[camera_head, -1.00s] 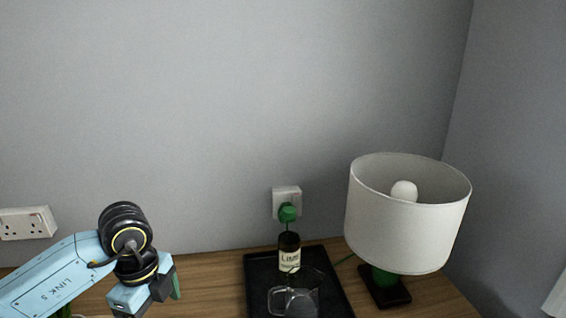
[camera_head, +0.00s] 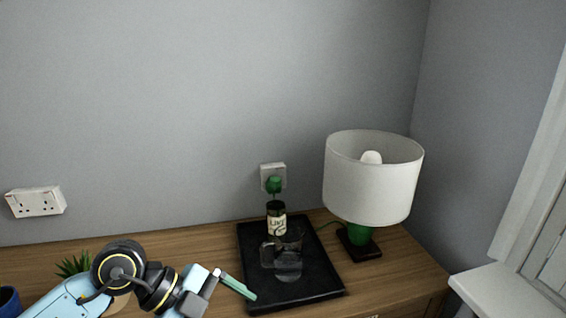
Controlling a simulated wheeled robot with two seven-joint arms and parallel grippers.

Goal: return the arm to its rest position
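My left arm comes in at the lower left with its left gripper (camera_head: 236,286) over the wooden top. A thin green finger strip points right, toward the near left edge of the black tray. I see no object in the gripper, but whether its fingers are apart is not clear. My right gripper is not in view.
The black tray (camera_head: 318,275) holds a clear glass jug (camera_head: 288,262) and a dark labelled bottle (camera_head: 276,220). A white-shaded lamp (camera_head: 372,185) stands to the right on the wooden top (camera_head: 400,262). A spiky plant (camera_head: 75,264) and a blue pot (camera_head: 9,301) sit at left. A white ledge (camera_head: 505,292) is at lower right.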

